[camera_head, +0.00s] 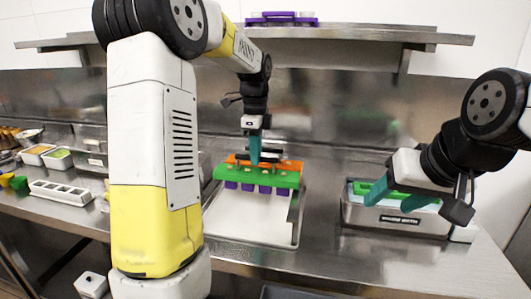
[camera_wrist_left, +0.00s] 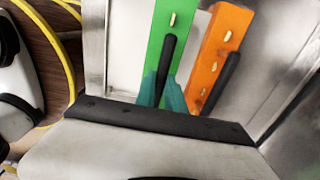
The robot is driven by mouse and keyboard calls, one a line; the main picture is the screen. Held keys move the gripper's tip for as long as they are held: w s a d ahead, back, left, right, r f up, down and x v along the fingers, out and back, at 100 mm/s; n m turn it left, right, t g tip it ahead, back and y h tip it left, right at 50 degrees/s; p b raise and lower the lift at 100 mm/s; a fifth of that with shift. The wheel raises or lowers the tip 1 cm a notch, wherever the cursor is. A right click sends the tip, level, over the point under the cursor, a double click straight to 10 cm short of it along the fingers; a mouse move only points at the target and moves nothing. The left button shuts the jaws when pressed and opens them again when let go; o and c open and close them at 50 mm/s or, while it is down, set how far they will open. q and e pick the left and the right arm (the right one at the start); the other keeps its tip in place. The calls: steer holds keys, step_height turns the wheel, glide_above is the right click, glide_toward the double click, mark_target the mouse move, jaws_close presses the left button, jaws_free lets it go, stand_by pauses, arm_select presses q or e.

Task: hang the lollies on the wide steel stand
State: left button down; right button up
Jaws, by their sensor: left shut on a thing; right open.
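My left gripper (camera_head: 255,160) is shut on the black handle of a green bar (camera_head: 256,176), with purple lollies (camera_head: 265,189) hanging below it. In the left wrist view, the teal fingers close around that handle on the green bar (camera_wrist_left: 161,40). An orange bar (camera_head: 291,165) lies just behind the green one; beside it in the wrist view, the orange bar (camera_wrist_left: 222,40) has its own handle. Both are over the steel stand and tray (camera_head: 296,228); I cannot tell whether the green bar rests on the stand. My right gripper (camera_head: 396,197) is open, over the steel bath.
The steel bath (camera_head: 360,216) at right holds another green piece (camera_head: 361,187). A shelf (camera_head: 350,34) with a purple item (camera_head: 282,18) runs above. Food pans (camera_head: 57,159) and a white compartment tray (camera_head: 62,192) stand at left. Counter between tray and bath is clear.

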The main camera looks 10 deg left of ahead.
arm_select(q)
steer(key=shift+f, duration=0.75)
stand_by(0.7)
steer(key=c, duration=1.3)
jaws_free()
steer(key=shift+c, duration=0.2)
step_height(320, 180, up, 8)
steer(key=shift+f, duration=0.25)
steer(key=shift+r, duration=0.15)
